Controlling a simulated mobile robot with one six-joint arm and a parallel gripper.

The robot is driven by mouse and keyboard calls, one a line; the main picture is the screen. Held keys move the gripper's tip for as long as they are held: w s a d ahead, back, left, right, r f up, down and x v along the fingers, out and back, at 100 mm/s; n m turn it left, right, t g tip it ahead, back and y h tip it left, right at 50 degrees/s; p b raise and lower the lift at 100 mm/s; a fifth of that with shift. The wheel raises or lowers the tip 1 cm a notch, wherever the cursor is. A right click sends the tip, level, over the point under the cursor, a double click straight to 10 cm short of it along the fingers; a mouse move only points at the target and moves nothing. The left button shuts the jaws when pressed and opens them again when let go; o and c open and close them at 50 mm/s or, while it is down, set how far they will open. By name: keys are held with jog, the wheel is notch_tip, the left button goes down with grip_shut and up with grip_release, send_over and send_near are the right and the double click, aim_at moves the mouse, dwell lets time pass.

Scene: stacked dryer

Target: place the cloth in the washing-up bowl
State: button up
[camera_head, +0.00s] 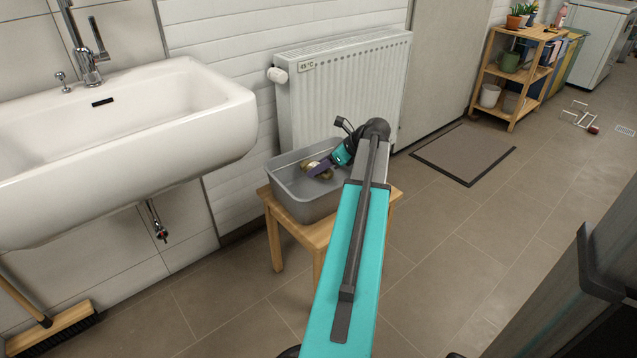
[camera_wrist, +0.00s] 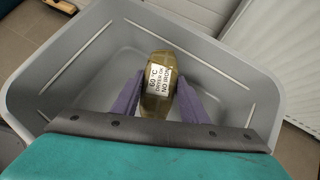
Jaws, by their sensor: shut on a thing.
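The cloth (camera_wrist: 158,88) is a bundled olive-yellow piece with a white label reading 60 °C. My gripper (camera_wrist: 158,98) has its purple fingers shut on it, one on each side. The grey washing-up bowl (camera_wrist: 65,63) surrounds the cloth in the wrist view. In the head view the bowl (camera_head: 309,206) stands on a wooden stool, and my gripper (camera_head: 318,168) holds the cloth (camera_head: 314,170) at the bowl's opening. I cannot tell whether the cloth touches the bowl's floor. The cloth's underside is hidden.
The wooden stool (camera_head: 275,228) stands before a white radiator (camera_head: 345,85). A white sink (camera_head: 130,125) is at the left, with a broom (camera_head: 55,328) below. A wooden shelf (camera_head: 510,75) stands at the back right. The tiled floor in the middle is clear around a mat (camera_head: 462,153).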

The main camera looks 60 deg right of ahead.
aim_at(319, 188)
jog(key=shift+f, duration=0.1)
jog(key=shift+f+b, duration=1.05)
jog(key=shift+f, duration=1.35)
jog(key=o, duration=1.2)
jog(key=shift+f, duration=0.1)
jog(key=p+v, duration=0.5)
jog(key=v, duration=0.7)
jog(key=shift+d, duration=0.1)
jog(key=shift+r, duration=0.3)
